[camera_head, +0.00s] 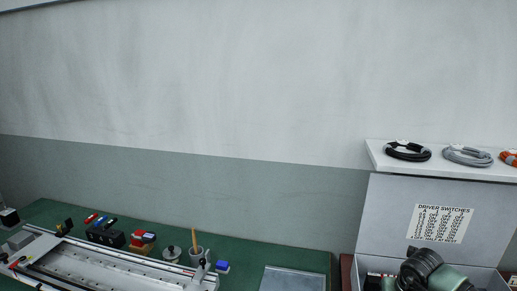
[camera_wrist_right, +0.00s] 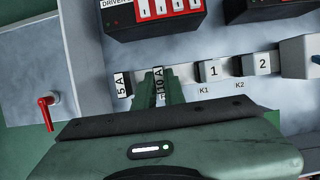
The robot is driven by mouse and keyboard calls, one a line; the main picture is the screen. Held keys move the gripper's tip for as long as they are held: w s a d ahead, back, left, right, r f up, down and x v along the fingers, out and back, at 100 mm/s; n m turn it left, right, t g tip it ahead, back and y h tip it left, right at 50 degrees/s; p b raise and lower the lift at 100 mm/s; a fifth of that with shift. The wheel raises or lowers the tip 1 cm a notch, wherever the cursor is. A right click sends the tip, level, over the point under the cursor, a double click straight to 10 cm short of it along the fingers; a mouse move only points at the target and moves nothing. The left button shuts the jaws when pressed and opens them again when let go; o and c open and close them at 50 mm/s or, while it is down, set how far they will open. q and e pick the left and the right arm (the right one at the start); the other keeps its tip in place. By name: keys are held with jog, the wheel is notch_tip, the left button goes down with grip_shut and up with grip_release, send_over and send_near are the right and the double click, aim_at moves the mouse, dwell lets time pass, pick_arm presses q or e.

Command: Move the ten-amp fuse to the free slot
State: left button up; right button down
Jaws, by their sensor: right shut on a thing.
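The ten-amp fuse (camera_wrist_right: 158,76), a slim block marked 10 A, stands at the rail inside the box in the right wrist view. My right gripper (camera_wrist_right: 160,88) reaches in from below with its two green fingers on either side of it, shut on it. Whether the fuse is seated or lifted I cannot tell. The five-amp fuse (camera_wrist_right: 122,86), marked 5 A, is just to the left. A clear free slot cannot be made out. In the head view my right arm reaches into the grey box at the lower right; its fingertips and the fuses are hidden. My left gripper is not in view.
Relays marked 1 (camera_wrist_right: 212,71) and 2 (camera_wrist_right: 262,63) stand right of the fuse. A black driver with red switches (camera_wrist_right: 152,12) is above. A red-handled lever (camera_wrist_right: 46,112) is at the left. The box's open lid (camera_head: 385,225) rises behind; a cable shelf (camera_head: 440,166) is above.

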jog(key=shift+r, duration=0.15)
jog(key=shift+r+p, duration=1.05)
jog(key=shift+r, duration=0.75)
